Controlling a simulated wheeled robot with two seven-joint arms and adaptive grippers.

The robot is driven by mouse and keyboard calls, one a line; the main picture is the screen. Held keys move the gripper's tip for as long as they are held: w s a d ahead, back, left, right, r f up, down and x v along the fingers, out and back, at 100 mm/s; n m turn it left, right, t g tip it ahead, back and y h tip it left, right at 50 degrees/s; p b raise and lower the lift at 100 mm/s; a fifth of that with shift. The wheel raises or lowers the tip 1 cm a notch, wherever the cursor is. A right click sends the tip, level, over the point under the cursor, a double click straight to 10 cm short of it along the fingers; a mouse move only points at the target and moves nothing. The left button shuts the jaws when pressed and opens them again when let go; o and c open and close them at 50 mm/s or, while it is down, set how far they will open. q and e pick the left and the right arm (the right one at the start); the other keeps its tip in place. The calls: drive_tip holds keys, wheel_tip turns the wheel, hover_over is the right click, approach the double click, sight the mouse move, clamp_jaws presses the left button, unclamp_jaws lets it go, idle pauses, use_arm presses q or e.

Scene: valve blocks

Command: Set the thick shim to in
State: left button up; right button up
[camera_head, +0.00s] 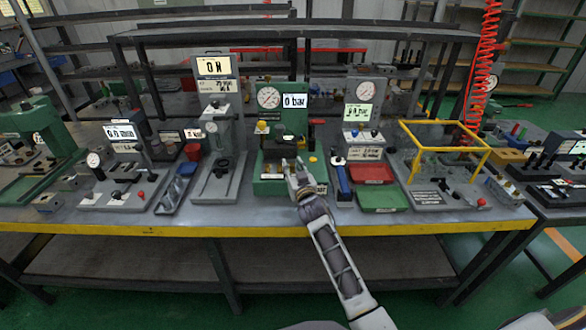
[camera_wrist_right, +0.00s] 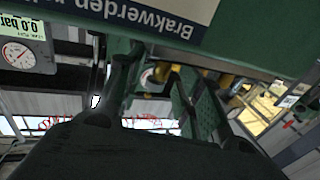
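I cannot make out the thick shim for certain in either view. A green test station (camera_head: 271,187) with a round gauge and a "0 bar" display stands in the middle of the bench in the head view. My right gripper (camera_head: 293,165) is at the front of this station, its fingers pointing away from me and apart, with nothing seen between them. In the right wrist view its dark fingers (camera_wrist_right: 165,88) show with a gap between them, close under a green part with an upside-down label (camera_wrist_right: 150,15). My left gripper is not in view.
A grey press (camera_head: 216,170) with a "0 N" display stands to the left. Red (camera_head: 370,173) and green (camera_head: 382,198) trays lie to the right, beside a blue-handled tool (camera_head: 342,181). A yellow frame (camera_head: 443,147) stands farther right. The bench's yellow front edge (camera_head: 270,230) is clear.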

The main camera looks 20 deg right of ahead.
drive_tip(key=c, duration=0.7)
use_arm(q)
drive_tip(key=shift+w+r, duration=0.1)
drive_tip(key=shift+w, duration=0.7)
use_arm(e)
clamp_jaws()
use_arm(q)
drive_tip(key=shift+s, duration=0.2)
use_arm(e)
drive_tip(key=shift+w+d, duration=0.15)
drive_tip(key=shift+w, duration=0.3)
drive_tip(key=shift+w+d, duration=0.2)
drive_tip(key=shift+w, duration=0.55)
drive_tip(key=shift+w+d+f+b, duration=0.1)
drive_tip(key=shift+w+d+b, duration=0.15)
drive_tip(key=shift+w, duration=0.55)
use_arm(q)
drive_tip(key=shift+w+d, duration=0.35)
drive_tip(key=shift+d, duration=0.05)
use_arm(e)
drive_tip(key=shift+r, duration=0.2)
